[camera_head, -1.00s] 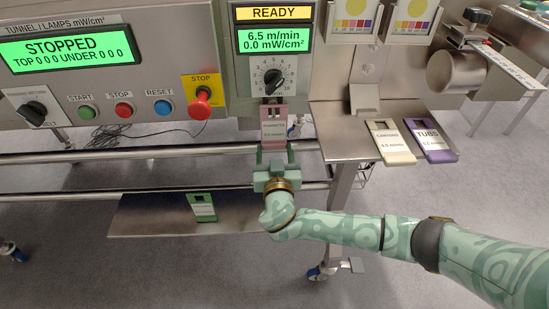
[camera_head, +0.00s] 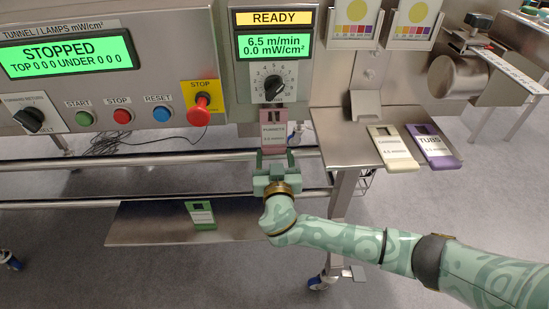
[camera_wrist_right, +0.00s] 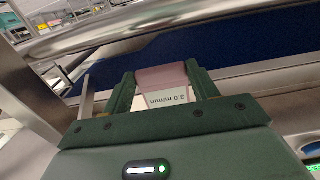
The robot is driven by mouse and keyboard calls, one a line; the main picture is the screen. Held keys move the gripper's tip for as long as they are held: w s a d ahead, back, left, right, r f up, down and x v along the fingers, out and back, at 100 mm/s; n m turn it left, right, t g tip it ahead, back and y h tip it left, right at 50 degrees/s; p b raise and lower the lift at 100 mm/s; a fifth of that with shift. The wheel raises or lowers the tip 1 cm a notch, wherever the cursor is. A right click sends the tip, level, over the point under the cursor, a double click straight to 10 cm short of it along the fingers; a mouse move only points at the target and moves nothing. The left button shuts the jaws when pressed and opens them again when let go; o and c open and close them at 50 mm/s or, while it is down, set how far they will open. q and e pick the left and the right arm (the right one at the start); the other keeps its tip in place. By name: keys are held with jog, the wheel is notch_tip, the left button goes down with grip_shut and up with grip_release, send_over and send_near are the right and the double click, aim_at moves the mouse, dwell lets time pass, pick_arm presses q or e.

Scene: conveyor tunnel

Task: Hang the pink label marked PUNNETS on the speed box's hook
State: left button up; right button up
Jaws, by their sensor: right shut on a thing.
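The pink label (camera_head: 272,128) stands upright just below the speed box (camera_head: 272,75), its top at the box's lower edge. Its print is small in the head view; the wrist view shows its lower end (camera_wrist_right: 163,78) with "3.0 m/min". My right gripper (camera_head: 273,158) is below the box, shut on the label's lower end, a finger on each side. I cannot make out the hook, nor tell whether the label's top is on it. My left gripper is not in view.
A cream label (camera_head: 394,147) and a purple TUBS label (camera_head: 433,146) lie on the steel shelf (camera_head: 345,145) at right. A green label (camera_head: 201,214) lies on the lower shelf (camera_head: 150,224). Rails run behind my gripper. The red stop button (camera_head: 203,103) is left of the speed box.

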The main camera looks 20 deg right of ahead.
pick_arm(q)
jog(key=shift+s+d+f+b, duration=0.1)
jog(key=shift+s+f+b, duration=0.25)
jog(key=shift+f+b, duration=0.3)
pick_arm(e)
jog(key=shift+f, duration=0.95)
jog(key=o, duration=1.4)
jog(key=shift+o, duration=0.2)
pick_arm(q)
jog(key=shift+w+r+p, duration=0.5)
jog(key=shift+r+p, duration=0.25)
jog(key=shift+p, duration=0.15)
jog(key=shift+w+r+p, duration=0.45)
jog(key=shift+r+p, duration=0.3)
jog(key=shift+p, duration=0.1)
pick_arm(e)
jog(key=v, duration=1.6)
jog(key=shift+s, duration=0.15)
